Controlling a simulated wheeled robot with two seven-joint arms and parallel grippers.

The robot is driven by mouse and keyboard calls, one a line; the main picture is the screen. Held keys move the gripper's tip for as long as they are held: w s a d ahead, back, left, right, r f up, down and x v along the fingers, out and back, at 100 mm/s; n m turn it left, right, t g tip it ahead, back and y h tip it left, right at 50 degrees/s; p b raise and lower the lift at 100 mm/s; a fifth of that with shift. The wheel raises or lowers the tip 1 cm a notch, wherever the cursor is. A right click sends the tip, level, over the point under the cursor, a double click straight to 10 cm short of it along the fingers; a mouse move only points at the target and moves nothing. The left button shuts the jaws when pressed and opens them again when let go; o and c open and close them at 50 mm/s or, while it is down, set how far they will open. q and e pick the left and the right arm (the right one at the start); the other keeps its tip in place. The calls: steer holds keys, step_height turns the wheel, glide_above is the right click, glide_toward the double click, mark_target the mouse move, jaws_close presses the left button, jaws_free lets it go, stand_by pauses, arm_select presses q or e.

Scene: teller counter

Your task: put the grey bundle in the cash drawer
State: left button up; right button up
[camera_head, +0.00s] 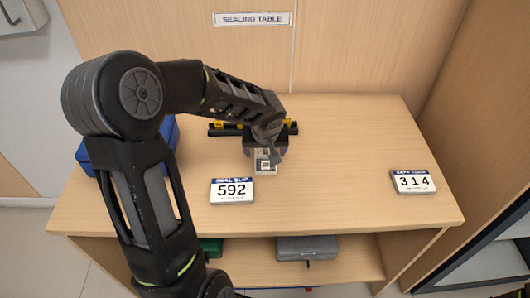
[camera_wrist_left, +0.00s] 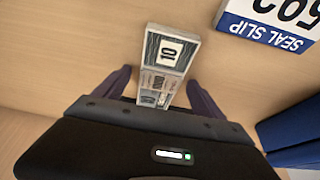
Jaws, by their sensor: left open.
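The grey bundle (camera_head: 265,163) lies on the wooden table below the far-back middle, partly hidden by my left gripper (camera_head: 272,148). In the left wrist view the grey bundle (camera_wrist_left: 172,50) shows a white label with "10". My left gripper (camera_wrist_left: 159,80) is open there, with one finger on each side of the bundle's near part. The fingers look apart from it. I cannot tell how high they are above the table. No open cash drawer can be made out.
A black rack with yellow parts (camera_head: 222,129) stands behind the gripper. A "592" seal slip sign (camera_head: 232,191) is front left of the bundle; a "314" sign (camera_head: 413,181) is far right. A blue box (camera_head: 84,157) is at left. A grey box (camera_head: 307,248) sits on the lower shelf.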

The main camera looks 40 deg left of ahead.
mark_target(265, 154)
arm_select(q)
steer(key=shift+c, duration=0.4)
steer(key=c, duration=1.6)
steer(key=shift+r, duration=0.2)
step_height(265, 154, up, 10)
steer(key=shift+f, duration=0.15)
